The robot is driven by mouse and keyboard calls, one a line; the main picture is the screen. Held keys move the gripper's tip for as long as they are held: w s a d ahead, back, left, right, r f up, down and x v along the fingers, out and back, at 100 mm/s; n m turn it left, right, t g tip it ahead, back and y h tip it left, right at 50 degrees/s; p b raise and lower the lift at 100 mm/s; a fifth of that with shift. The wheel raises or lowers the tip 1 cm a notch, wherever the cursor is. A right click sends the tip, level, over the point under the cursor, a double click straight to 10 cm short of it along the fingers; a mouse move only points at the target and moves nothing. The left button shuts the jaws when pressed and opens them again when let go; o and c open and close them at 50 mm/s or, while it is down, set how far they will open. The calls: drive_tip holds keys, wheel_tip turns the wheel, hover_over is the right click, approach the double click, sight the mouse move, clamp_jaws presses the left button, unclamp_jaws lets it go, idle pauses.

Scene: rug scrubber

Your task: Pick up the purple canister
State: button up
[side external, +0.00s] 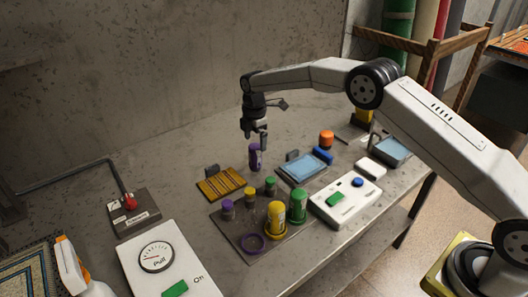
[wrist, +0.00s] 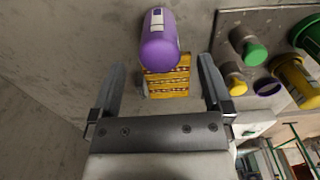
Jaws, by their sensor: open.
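The purple canister (side external: 254,157) stands upright on the grey table, with a pale label on its side. In the wrist view the purple canister (wrist: 160,42) lies ahead of the fingertips, roughly centred between the two fingers. My gripper (side external: 259,141) points down just above the canister's top in the side view. In the wrist view my gripper (wrist: 159,66) is open, with nothing gripped. The fingertips partly overlap the canister's top in the side view, so the exact gap is hard to tell.
A small yellow-brown striped rug (side external: 221,183) lies left of the canister. A grey plate (side external: 240,236) in front holds yellow and green canisters, smaller capped ones and a purple ring (side external: 253,243). The table behind is clear.

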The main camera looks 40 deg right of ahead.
sight(255, 145)
drive_tip(key=shift+f, duration=2.35)
clamp_jaws()
drive_tip(key=shift+r, duration=0.2)
